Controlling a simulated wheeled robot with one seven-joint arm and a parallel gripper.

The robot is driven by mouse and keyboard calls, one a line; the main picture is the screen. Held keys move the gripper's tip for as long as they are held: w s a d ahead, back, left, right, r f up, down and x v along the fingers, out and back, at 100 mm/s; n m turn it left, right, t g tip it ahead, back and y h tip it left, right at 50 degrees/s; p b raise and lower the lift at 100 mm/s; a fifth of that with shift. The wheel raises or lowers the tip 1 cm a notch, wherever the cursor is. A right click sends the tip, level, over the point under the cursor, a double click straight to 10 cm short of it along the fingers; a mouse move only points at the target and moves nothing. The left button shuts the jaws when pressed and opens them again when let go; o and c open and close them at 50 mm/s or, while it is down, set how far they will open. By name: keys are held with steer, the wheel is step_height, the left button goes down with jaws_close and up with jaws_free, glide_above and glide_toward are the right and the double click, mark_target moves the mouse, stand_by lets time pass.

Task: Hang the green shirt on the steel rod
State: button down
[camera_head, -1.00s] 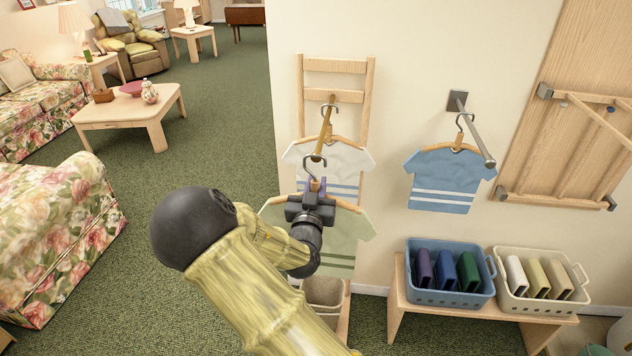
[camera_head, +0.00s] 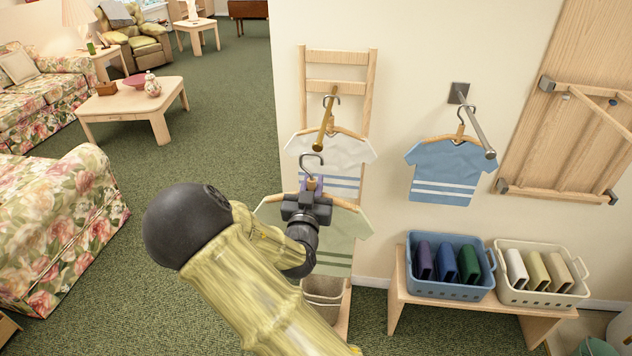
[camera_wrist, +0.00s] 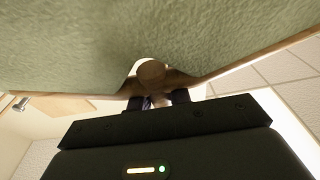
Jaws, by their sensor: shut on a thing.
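The green shirt (camera_head: 338,240) hangs on a wooden hanger with a dark hook (camera_head: 312,160). My gripper (camera_head: 312,190) is shut on this hanger near its neck, below the hook. The shirt also fills the top of the wrist view (camera_wrist: 160,35). The steel rod (camera_head: 476,128) sticks out from a square wall plate to the right, with a blue shirt (camera_head: 445,170) hanging on it. A brass-coloured rod (camera_head: 326,125) carries a white shirt (camera_head: 335,152) just behind and above the green shirt's hook. The hook looks free of both rods, below the brass rod's tip.
A wooden ladder-like frame (camera_head: 337,87) stands behind the white shirt. A wooden bench (camera_head: 400,305) holds a blue basket (camera_head: 450,290) and a cream basket (camera_head: 540,297). A folded wooden rack (camera_head: 560,120) is on the wall at right. Open carpet lies left.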

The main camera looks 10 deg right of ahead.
mark_target(320, 260)
steer(key=f+n+y, duration=0.1)
steer(key=f+y, duration=0.1)
steer(key=f, duration=0.7)
steer(key=s+d+f+n+t+y, duration=0.1)
steer(key=f+y, duration=0.1)
steer(key=f, duration=0.8)
steer(key=f+n+y, duration=0.2)
steer(key=f+y, duration=0.1)
steer(key=f, duration=0.6)
steer(key=shift+s+d+f, duration=0.15)
steer(key=shift+s+d, duration=0.15)
steer(key=shift+d, duration=0.15)
